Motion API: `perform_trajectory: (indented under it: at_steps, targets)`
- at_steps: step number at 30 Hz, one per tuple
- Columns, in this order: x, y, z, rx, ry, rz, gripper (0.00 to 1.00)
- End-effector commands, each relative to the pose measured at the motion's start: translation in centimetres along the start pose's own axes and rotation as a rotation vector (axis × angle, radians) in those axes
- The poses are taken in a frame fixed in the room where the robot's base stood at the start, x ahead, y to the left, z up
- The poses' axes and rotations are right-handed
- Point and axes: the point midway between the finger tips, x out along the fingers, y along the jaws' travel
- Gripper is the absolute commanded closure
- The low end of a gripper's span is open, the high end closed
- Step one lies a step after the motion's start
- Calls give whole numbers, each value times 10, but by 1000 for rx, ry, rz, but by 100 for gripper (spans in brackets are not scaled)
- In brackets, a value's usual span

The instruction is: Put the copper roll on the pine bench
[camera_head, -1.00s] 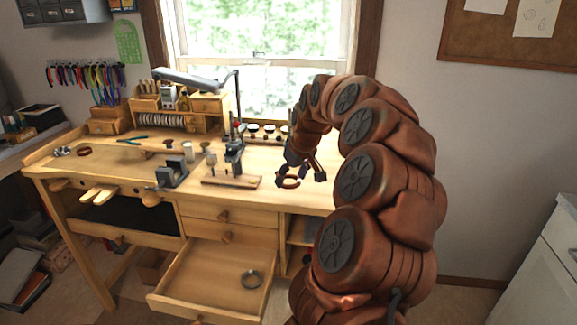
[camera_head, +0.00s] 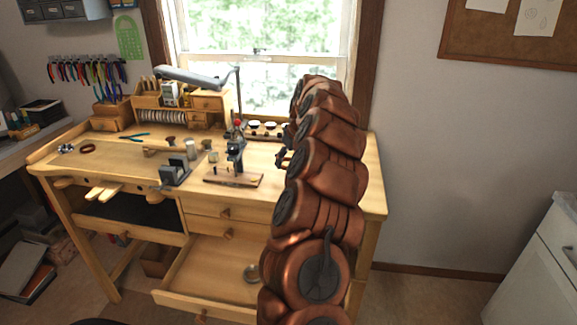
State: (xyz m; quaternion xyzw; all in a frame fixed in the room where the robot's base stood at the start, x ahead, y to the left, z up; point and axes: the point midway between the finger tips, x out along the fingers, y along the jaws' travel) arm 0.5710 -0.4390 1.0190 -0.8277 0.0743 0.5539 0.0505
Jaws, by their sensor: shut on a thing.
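The pine bench (camera_head: 335,185) stands below the window, its right part of the top bare. My gripper (camera_head: 284,158) is over the bench top, right of the small drill-press-like stand, and mostly hidden behind my arm. It is shut on the copper roll, a brownish ring seen in its fingers a second ago. The roll itself is now hidden, so I cannot tell whether it touches the bench top.
The stand (camera_head: 236,160) and a small vise (camera_head: 175,168) are left of my gripper. A row of small pots (camera_head: 262,130) stands behind. The lower bench drawer (camera_head: 210,275) is pulled out, with a grey coil (camera_head: 251,272) in it. A reddish ring (camera_head: 87,148) lies far left.

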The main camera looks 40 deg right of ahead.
Motion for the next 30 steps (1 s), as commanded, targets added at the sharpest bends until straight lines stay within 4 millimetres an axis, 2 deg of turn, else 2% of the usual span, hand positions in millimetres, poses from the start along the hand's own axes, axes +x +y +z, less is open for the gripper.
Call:
perform_trajectory:
  at_steps: [8, 18, 29, 30]
  targets:
    - [5, 2, -3, -1, 0, -1, 66]
    - [34, 2, 8, -2, 1, 0, 66]
    - [39, 2, 10, -1, 2, 1, 66]
    - [38, 2, 10, -1, 2, 1, 28]
